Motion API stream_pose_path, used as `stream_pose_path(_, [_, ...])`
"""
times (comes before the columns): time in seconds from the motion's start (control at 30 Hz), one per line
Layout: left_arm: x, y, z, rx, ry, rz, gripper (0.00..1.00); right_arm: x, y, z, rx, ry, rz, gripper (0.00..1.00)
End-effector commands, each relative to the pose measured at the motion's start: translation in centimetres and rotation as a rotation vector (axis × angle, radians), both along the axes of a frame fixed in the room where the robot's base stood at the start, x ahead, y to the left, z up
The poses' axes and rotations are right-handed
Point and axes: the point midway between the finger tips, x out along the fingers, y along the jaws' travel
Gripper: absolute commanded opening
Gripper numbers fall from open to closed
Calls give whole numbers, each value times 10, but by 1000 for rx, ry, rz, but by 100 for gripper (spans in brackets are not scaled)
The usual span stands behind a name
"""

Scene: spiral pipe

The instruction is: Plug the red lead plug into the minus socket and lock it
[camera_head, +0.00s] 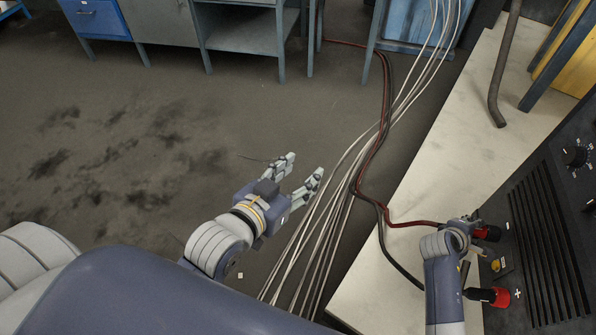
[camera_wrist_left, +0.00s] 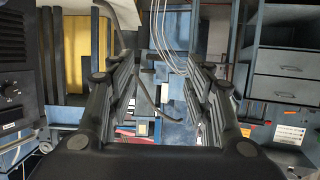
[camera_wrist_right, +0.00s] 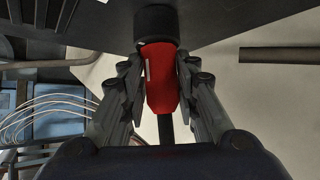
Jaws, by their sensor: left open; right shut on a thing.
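The red lead plug (camera_wrist_right: 161,78) is between the fingers of my right gripper (camera_wrist_right: 160,85), which is shut on it. Its front end meets the black minus socket (camera_wrist_right: 156,25) on the panel, in line with it. I cannot tell whether it is locked. In the head view the red plug (camera_head: 487,234) shows just beyond my right gripper (camera_head: 473,226), near a small white minus mark. A red lead (camera_head: 412,224) runs back from there. My left gripper (camera_head: 304,172) is open and empty, above the floor left of the white cables; its fingers are spread in the left wrist view (camera_wrist_left: 165,85).
A black plug (camera_head: 479,294) sits at the red plus socket (camera_head: 501,298) lower on the black panel (camera_head: 545,220). A white bench top (camera_head: 440,160) lies before the panel. White cables (camera_head: 345,180) hang between my arms. A bent pipe (camera_head: 503,75) lies at the bench's far end.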

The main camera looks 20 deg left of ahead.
Motion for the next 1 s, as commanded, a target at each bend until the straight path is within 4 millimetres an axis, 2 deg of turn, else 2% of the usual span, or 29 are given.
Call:
stream_pose_path(0.03, [0,0,0,0,2,0,47,1,-10,4,-13,-5,-13,5])
stream_pose_path(1.0, [-4,2,-8,11,45,3,47,2,-11,4,-14,-6,-12,5])
